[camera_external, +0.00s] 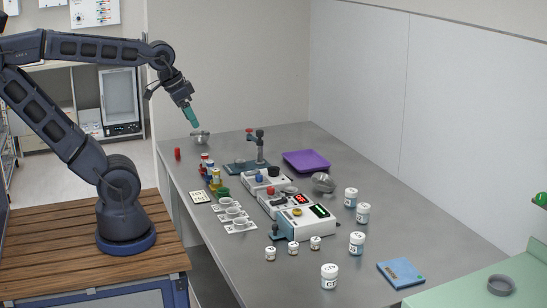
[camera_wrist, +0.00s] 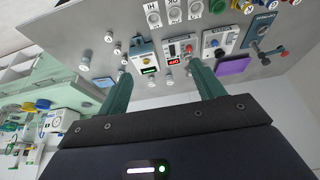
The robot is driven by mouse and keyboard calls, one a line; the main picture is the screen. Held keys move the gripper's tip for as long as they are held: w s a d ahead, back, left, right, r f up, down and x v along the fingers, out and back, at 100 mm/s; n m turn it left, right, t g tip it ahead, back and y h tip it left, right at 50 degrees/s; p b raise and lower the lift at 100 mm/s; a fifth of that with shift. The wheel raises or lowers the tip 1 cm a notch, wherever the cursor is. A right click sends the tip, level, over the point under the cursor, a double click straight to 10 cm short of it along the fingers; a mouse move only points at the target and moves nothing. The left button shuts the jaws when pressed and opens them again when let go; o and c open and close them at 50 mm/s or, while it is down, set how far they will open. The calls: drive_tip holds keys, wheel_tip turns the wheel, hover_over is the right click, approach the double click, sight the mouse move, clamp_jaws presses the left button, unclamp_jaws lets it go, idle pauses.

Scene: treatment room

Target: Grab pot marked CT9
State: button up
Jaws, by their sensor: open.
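Several white-lidded pots stand on the grey table. In the external view, larger ones are at the front (camera_external: 329,277), farther right (camera_external: 357,243), and two at the right (camera_external: 363,213) (camera_external: 351,197). Three smaller pots stand near the front left (camera_external: 270,254) (camera_external: 293,248) (camera_external: 315,243). Their labels are too small to read surely, so I cannot tell which is CT9. My gripper (camera_external: 193,118) is high above the table's far left, well away from the pots. In the wrist view its teal fingers (camera_wrist: 160,67) are apart with nothing between them.
White instruments with displays (camera_external: 305,222) fill the table's middle. Cups on cards (camera_external: 233,213) are at the left. A blue book (camera_external: 400,273) lies at right front, with bare table around it.

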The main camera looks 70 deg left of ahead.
drive_tip(key=w+d+m+g, duration=0.1)
drive_tip(key=w+d+m, duration=0.45)
drive_tip(key=w, duration=0.55)
drive_tip(key=m+g, duration=0.4)
drive_tip(key=m, duration=1)
hover_over(330, 268)
wheel_tip(330, 268, down, 24)
drive_tip(key=shift+s+d+f, duration=0.1)
drive_tip(key=shift+d+f, duration=0.1)
drive_tip(key=shift+f, duration=0.3)
drive_tip(key=f, duration=1)
drive_tip(key=shift+a+f, duration=0.2)
drive_tip(key=shift+f, duration=0.05)
drive_tip(key=c, duration=1.1)
